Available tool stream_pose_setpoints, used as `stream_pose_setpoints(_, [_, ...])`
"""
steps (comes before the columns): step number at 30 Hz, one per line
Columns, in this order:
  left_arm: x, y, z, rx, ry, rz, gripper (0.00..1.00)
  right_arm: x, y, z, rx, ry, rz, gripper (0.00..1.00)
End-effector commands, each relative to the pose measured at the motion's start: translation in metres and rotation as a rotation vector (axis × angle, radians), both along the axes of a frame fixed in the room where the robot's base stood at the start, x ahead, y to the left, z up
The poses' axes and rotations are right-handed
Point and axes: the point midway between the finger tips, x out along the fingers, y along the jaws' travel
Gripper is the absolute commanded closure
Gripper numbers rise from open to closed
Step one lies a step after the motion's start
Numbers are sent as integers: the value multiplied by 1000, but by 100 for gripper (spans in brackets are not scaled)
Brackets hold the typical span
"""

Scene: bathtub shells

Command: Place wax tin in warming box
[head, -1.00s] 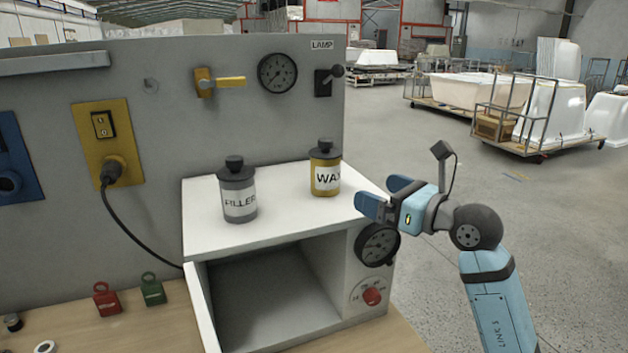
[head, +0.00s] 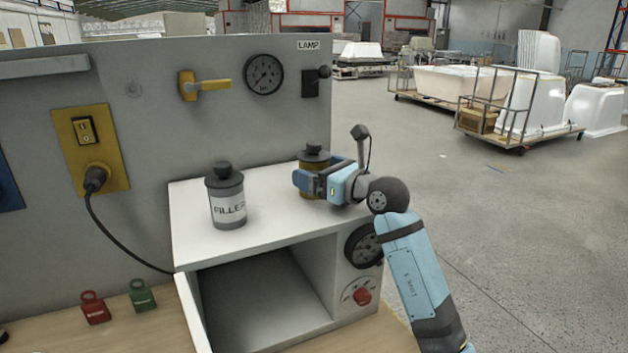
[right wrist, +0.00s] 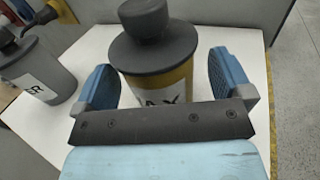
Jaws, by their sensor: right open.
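The wax tin (head: 313,158), yellow with a dark lid and a white label, stands upright on top of the white warming box (head: 275,226). The box's front is open and its inside looks empty. My right gripper (head: 312,182) is open at the wax tin and partly hides it in the head view. In the right wrist view the wax tin (right wrist: 158,75) stands between the two blue fingers (right wrist: 165,85), with a gap on each side. My left gripper is not in view.
A grey filler tin (head: 226,197) stands on the box to the left of the wax tin. A dial and a red knob (head: 362,296) are on the box's right front. A panel stands behind.

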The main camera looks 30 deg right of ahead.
Motion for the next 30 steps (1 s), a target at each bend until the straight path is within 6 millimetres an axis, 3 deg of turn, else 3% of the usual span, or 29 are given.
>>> stream_pose_setpoints(4, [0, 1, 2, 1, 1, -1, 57, 11, 4, 0, -1, 0, 1, 3])
stream_pose_setpoints(11, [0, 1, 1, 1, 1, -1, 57, 11, 4, -1, -1, 0, 1, 5])
stream_pose_setpoints(18, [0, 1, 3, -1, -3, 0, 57, 11, 4, -1, -1, 0, 1, 60])
stream_pose_setpoints(21, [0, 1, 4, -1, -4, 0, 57, 11, 4, 1, 0, -2, 1, 76])
stream_pose_setpoints(30, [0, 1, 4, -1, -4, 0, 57, 11, 4, 6, 0, -3, 1, 76])
